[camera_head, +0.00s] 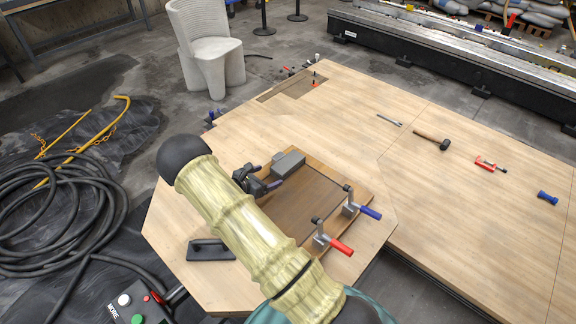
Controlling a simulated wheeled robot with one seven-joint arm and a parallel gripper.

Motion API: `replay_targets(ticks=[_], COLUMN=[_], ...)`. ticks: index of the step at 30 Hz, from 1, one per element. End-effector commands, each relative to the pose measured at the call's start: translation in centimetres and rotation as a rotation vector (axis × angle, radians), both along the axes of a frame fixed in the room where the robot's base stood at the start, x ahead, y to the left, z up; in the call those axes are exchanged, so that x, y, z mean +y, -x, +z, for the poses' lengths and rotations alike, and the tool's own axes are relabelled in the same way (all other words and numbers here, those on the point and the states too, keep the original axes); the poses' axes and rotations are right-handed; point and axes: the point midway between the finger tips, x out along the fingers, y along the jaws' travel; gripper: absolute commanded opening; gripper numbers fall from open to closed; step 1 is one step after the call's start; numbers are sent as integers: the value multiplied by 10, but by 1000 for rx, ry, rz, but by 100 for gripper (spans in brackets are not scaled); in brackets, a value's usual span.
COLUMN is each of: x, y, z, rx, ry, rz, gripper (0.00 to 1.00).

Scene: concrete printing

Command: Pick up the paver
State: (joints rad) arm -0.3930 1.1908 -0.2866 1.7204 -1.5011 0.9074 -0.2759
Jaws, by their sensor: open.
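A grey block, which looks like the paver (289,162), lies at the back edge of a wooden board (362,185) with a brown panel (300,203) on it. My arm reaches in from the bottom of the view. My black gripper (264,184) is open, just left of and in front of the block, low over the board. The gap between the fingers and the block is hard to judge. My arm hides part of the board's left side.
Two clamps, one blue-handled (369,212) and one red-handled (340,246), stand up on the board's right side. A black float (208,250) lies left of my arm. A wrench (390,119), mallet (432,140) and red clamp (490,163) lie on the right tabletop.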

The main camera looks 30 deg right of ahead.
Motion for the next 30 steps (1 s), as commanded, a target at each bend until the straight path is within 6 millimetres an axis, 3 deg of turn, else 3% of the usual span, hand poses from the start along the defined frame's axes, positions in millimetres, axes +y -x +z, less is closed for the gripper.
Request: replay_targets(ticks=[12,29,30], x=[-42,-44,-44], y=[-16,-18,-18], z=[-16,-18,-18], rx=[0,0,0], ry=[0,0,0], rz=[-2,1,1], gripper=[81,81,77])
